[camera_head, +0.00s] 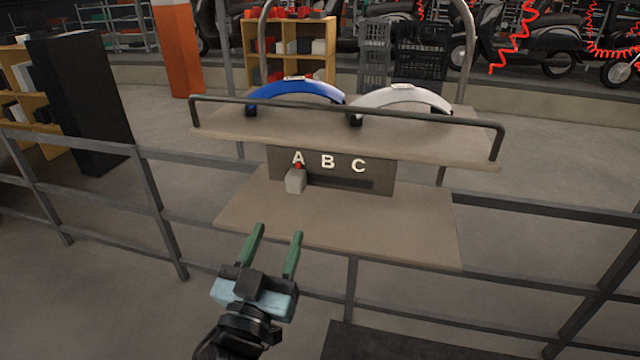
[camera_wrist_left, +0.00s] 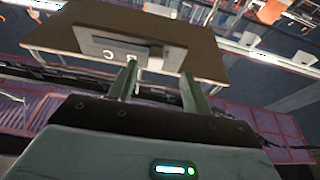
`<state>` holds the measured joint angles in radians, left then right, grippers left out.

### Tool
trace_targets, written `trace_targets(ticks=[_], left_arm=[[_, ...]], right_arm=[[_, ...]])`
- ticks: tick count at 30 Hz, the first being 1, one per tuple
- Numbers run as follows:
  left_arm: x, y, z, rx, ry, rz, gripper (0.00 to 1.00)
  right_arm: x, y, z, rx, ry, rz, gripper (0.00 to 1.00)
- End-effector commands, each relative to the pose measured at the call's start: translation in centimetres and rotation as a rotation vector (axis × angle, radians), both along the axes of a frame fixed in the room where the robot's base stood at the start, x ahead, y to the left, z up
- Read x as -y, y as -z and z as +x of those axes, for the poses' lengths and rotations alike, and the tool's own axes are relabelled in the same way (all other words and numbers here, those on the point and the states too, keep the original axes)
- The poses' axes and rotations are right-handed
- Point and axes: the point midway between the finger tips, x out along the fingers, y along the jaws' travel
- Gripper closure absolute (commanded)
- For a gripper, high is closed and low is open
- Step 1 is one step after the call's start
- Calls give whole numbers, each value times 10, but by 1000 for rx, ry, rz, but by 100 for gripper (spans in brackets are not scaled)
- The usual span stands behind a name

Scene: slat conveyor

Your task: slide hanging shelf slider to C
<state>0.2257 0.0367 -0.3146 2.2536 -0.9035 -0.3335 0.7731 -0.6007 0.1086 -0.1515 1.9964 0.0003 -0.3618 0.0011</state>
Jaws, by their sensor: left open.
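The hanging shelf slider is a small grey block (camera_head: 295,182) with a red top. It sits at the left end of a dark slot, under the letter A. The dark panel (camera_head: 386,181) carries the letters A, B and C from left to right. My left gripper (camera_head: 279,230) has two green fingers, spread apart and empty. It is in front of the lower shelf, below and apart from the slider. My right gripper is not in view.
The lower shelf board (camera_head: 400,230) is bare. The upper shelf (camera_head: 300,133) bears a blue arched piece (camera_head: 292,90) and a white one (camera_head: 405,97), behind a dark rail (camera_head: 345,108). Metal railings (camera_head: 150,180) run on both sides of the shelf.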

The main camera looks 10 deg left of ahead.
Motion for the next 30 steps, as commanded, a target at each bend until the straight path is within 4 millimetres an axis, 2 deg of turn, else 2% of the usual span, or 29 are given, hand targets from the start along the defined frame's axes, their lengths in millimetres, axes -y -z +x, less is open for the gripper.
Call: trace_targets(ticks=[4,13,24,30], left_arm=[[1,-18,1,55,-3,-7,51],[2,-25,6,65,-2,-10,51],[3,-48,53,68,-3,-7,51],[4,-52,70,64,-3,-8,51]], right_arm=[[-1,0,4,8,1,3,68],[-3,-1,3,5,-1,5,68],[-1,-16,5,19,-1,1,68],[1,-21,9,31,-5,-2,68]])
